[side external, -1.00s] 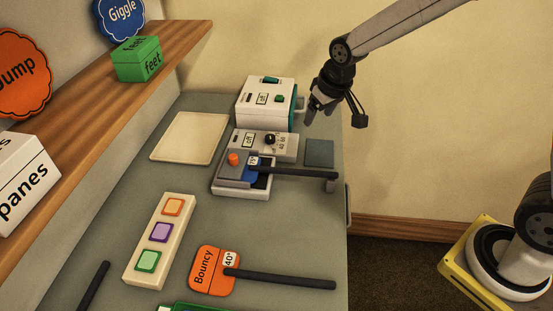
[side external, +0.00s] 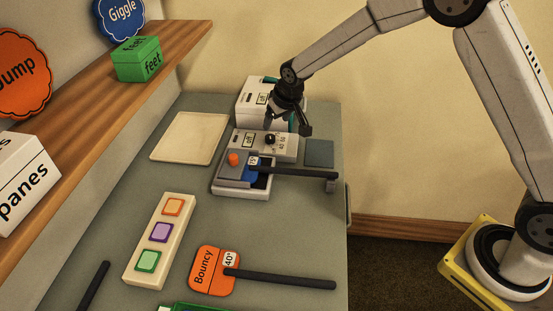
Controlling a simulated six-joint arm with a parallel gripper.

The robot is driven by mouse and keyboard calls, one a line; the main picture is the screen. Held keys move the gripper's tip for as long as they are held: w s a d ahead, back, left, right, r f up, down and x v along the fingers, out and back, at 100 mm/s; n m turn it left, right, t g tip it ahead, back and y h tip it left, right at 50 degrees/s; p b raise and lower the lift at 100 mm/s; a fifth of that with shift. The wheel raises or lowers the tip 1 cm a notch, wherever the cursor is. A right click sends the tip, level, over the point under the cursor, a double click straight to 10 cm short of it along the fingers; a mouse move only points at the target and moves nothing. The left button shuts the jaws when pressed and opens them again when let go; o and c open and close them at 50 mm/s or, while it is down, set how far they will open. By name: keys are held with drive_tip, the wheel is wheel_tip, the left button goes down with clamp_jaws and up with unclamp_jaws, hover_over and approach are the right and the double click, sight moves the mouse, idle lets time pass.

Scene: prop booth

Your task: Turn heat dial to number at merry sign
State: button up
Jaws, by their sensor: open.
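The heat dial is a small black knob (side external: 270,139) on a pale control box (side external: 286,152) marked "off" and with small numbers, at the back of the bench. My gripper (side external: 279,124) is open, pointing down just above and behind the knob, apparently apart from it. A blue sign (side external: 252,174) with a black handle lies in a grey press (side external: 226,179) in front of the box; its word is hidden and its number tag is too small to read surely. An orange sign (side external: 205,272) reads "Bouncy" with a "40°" tag. I see no readable "merry".
A white box (side external: 251,95) with an "off" label stands behind the control box. A cream tray (side external: 188,137) lies left and a dark square pad (side external: 319,153) right. A cream strip with coloured buttons (side external: 134,276) is in front. A wooden shelf (side external: 100,110) runs along the left.

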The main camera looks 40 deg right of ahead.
sight(270, 137)
drive_tip(key=shift+x, duration=3.8)
clamp_jaws()
